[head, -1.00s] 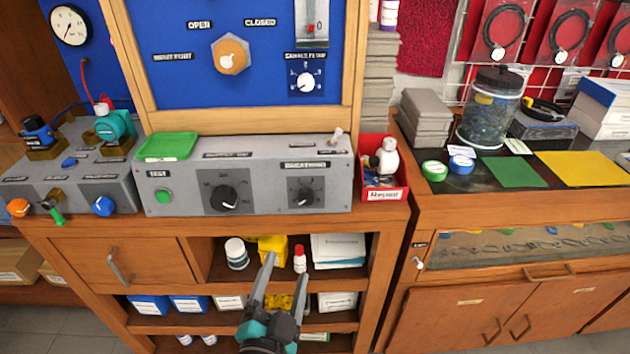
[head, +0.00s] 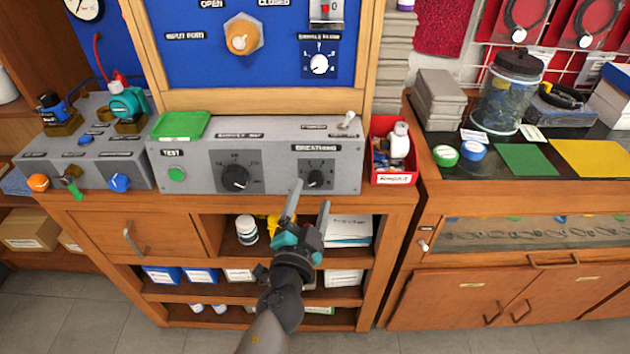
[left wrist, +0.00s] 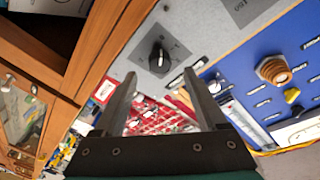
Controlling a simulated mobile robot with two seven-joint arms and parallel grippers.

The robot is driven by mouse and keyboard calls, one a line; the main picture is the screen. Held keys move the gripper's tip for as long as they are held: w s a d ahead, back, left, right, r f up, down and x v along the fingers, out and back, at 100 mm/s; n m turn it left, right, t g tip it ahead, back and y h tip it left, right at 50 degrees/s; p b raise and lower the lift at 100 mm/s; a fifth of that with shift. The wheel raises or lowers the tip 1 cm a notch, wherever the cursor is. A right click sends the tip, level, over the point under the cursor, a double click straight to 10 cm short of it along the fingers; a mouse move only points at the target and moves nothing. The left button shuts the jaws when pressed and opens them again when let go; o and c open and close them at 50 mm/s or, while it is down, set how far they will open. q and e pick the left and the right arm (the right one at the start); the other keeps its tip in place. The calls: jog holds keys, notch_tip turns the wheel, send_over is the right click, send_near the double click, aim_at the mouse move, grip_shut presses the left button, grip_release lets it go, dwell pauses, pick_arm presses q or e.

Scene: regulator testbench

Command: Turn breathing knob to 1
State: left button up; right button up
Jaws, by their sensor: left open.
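The breathing knob (head: 315,179) is a black dial on a dark square plate, on the right of the grey control box (head: 285,160), under a "BREATHING" label. My left gripper (head: 309,198) is open and empty in front of the box, its fingers pointing up and forward just below the knob. In the left wrist view a black knob (left wrist: 159,55) on a grey panel shows beyond and between the open fingers of my left gripper (left wrist: 168,90). The fingers look apart from it. The knob's number marks are too small to read. My right gripper is not in view.
A second black knob (head: 235,177) and a green test button (head: 177,174) are on the same box. A toggle switch (head: 347,121) and a green tray (head: 181,125) are on its top. A red repair bin (head: 393,155) stands close on the right. Open shelves lie below.

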aim_at(316, 183)
pick_arm(q)
jog(key=shift+w+d, duration=0.25)
jog(key=shift+w, duration=0.95)
jog(key=shift+w+d, duration=0.2)
jog(key=shift+w, duration=0.95)
grip_shut()
